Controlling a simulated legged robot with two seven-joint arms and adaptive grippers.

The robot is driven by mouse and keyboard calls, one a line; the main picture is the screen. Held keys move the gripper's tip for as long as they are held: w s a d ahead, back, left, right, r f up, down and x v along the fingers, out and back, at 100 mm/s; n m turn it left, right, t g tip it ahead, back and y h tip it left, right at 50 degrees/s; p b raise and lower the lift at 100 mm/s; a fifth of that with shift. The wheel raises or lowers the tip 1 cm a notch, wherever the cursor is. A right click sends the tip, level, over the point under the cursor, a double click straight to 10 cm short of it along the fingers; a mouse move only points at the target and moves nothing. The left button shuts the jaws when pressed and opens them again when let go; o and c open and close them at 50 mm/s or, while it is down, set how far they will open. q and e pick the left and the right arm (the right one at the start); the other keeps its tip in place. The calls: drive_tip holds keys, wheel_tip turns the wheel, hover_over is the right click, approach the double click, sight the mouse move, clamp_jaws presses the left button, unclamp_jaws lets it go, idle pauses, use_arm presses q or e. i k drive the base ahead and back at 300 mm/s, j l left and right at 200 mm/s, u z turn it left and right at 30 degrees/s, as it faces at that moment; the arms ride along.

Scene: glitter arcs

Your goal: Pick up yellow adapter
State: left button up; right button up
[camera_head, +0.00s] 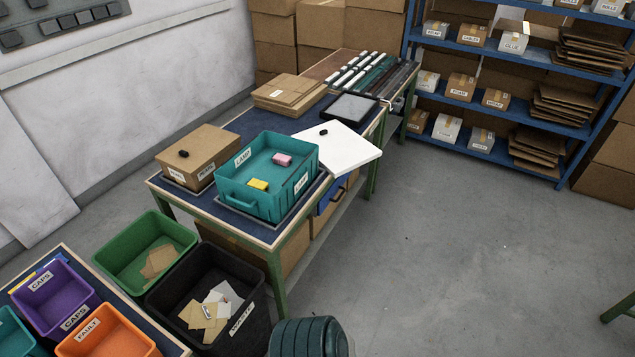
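A small yellow block (258,185), which looks like the yellow adapter, lies inside a teal bin (243,202) labelled LAMP. The bin stands on a blue-topped workbench (238,232) near the middle of the view. A pink block (282,159) lies in the same bin, behind and to the right of the yellow one. Neither of my grippers shows in the head view.
A cardboard box (200,160) stands left of the bin, with a white board (350,145) right of it. Green (145,243) and black (235,330) bins stand in front, beside purple (53,292) and orange (105,335) ones. The floor at right (450,230) is clear.

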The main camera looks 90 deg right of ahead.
sight(260, 185)
drive_tip(key=z, duration=2.4)
drive_tip(key=u, duration=2.7)
drive_tip(key=k+l+u, duration=0.6)
drive_tip(key=l+u, duration=0.15)
drive_tip(key=k+l+u, duration=0.1)
drive_tip(key=k+l, duration=0.3)
drive_tip(key=k+l+u, duration=0.1)
drive_tip(key=k+l, duration=0.25)
drive_tip(key=k, duration=0.2)
drive_tip(key=k+l, duration=0.35)
drive_tip(key=k, duration=0.15)
drive_tip(key=k+l+u, duration=0.15)
drive_tip(key=k+l, duration=0.2)
drive_tip(key=k, duration=0.1)
